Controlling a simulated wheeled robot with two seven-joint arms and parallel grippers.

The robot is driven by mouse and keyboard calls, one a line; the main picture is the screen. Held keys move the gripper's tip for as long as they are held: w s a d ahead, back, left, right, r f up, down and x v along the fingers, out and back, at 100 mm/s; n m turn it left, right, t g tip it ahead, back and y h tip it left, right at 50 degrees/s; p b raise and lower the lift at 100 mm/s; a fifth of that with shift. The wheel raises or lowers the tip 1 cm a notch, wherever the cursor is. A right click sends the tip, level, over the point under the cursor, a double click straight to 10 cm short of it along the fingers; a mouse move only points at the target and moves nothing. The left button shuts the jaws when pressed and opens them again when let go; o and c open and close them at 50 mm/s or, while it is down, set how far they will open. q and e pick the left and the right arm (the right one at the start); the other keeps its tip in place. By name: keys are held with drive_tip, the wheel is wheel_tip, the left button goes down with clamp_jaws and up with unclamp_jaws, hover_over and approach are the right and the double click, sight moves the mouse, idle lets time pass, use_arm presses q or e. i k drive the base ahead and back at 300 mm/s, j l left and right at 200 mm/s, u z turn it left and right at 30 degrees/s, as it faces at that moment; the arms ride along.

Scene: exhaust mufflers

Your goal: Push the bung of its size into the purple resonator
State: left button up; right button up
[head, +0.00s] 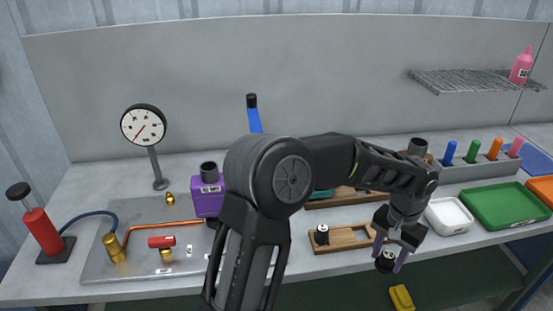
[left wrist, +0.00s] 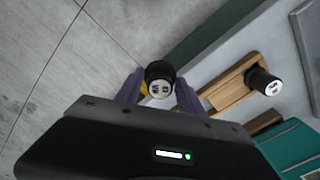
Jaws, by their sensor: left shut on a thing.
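The purple resonator (head: 207,199) is a box with a dark pipe on top, on the metal plate left of centre in the head view. My arm covers its right side. My left gripper (head: 388,251) is at the right, past the bench's front edge. It is shut on a black bung (head: 385,262) with a pale marked end, which also shows between the purple fingers in the left wrist view (left wrist: 160,82). Another black bung (head: 322,234) stands in the wooden rack (head: 353,242); it shows in the wrist view too (left wrist: 263,81). My right gripper is not in view.
A dial gauge (head: 144,125), a red pump (head: 41,230), and brass and red fittings stand at the left. A white tray (head: 449,229) and green tray (head: 505,217) lie at the right. A yellow object (head: 401,297) lies below the bench edge.

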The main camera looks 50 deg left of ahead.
sight(209, 188)
drive_tip(key=k+j, duration=1)
drive_tip(key=j, duration=0.25)
drive_tip(key=k+l+u, duration=0.05)
